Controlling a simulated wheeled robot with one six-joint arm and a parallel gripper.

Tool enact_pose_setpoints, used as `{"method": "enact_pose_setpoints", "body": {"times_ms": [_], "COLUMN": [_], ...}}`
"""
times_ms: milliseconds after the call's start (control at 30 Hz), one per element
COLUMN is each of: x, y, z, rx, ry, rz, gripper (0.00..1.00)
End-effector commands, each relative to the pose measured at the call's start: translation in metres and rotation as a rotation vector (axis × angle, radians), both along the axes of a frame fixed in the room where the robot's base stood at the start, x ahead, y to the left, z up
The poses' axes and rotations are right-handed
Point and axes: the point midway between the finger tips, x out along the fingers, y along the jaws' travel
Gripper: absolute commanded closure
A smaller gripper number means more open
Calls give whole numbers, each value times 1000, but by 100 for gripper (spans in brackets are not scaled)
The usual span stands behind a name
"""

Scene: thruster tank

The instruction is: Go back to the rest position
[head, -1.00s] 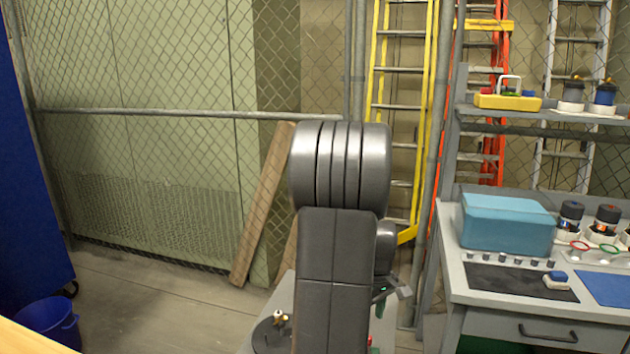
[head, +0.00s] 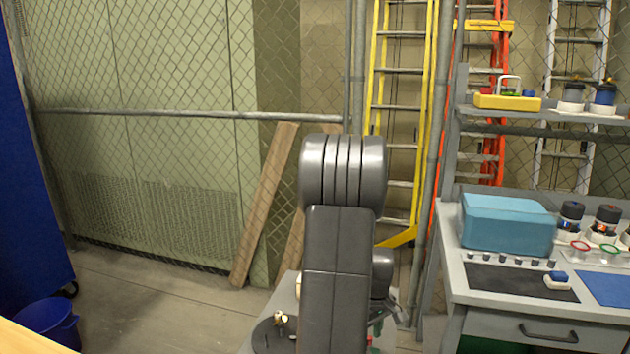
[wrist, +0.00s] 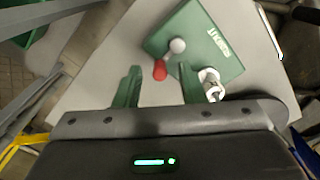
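My gripper (wrist: 160,82) shows in the wrist view with its two green fingers apart. It is open, and no object is visibly held between them. Beyond the fingertips lies a green plate (wrist: 215,62) with white lettering, a red-tipped lever with a grey knob (wrist: 160,69) and a metal fitting (wrist: 211,84). The lever shows in the gap between the fingers; I cannot tell how far below them it is. In the head view my dark grey arm stands in the middle and hides the gripper.
A grey workbench (head: 510,312) stands at right, with a blue box (head: 508,226) and a dark mat (head: 505,281). A mesh fence (head: 150,150) and ladders (head: 400,110) stand behind. A blue bin (head: 50,322) is at lower left; floor between is clear.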

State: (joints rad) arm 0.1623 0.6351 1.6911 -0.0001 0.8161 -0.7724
Motion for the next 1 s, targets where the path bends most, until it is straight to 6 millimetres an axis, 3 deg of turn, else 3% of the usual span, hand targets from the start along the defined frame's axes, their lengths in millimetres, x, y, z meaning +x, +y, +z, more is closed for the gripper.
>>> {"method": "enact_pose_setpoints", "body": {"times_ms": [33,600,1000], "x": [-1,-6,-7], "y": [0,-14,-15], "z": [-10,-5,-5], "rx": [0,0,0], "ry": [3,-1,-1], "rz": [-5,-486,-571], "gripper": [64,64,64]}}
